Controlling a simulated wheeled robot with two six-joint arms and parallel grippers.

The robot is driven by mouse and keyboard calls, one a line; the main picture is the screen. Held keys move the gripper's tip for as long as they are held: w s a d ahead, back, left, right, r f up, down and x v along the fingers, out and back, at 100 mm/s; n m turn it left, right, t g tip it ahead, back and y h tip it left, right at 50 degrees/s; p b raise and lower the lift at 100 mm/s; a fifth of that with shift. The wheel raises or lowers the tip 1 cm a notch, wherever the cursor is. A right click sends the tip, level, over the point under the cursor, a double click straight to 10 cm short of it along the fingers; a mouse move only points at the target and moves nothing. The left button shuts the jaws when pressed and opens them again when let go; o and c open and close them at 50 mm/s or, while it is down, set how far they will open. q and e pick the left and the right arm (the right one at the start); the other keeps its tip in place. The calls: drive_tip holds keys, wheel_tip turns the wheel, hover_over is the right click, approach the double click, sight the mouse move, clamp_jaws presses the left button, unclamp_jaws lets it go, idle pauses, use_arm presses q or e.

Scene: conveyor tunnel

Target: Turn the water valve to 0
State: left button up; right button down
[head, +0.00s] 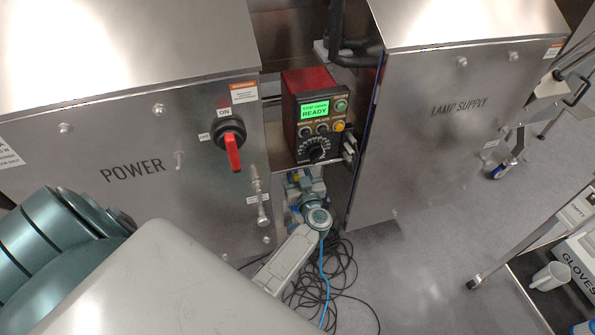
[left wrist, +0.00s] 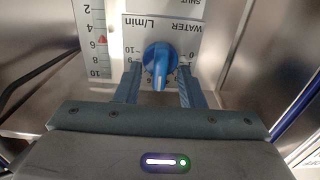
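The water valve is a blue knob (left wrist: 158,58) on a panel in the left wrist view, with its handle pointing down in the picture. Its plate (left wrist: 195,30) reads "WATER L/min" upside down, with a 0 to the right of the knob and higher numbers to the left. My left gripper (left wrist: 158,88) is open, with one finger on each side of the knob's handle and gaps visible between. I cannot tell if the fingers reach as deep as the handle. In the head view the knob is hidden. My right gripper is not in view.
A flow scale (left wrist: 97,45) with a red marker near 6 is left of the valve. The head view shows a POWER cabinet (head: 90,135), a LAMP SUPPLY cabinet (head: 430,140), a red control box (head: 303,83) reading "READY", and loose black cables (head: 345,285) on the floor.

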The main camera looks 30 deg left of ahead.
use_arm(q)
drive_tip(key=shift+c, duration=0.2)
clamp_jaws()
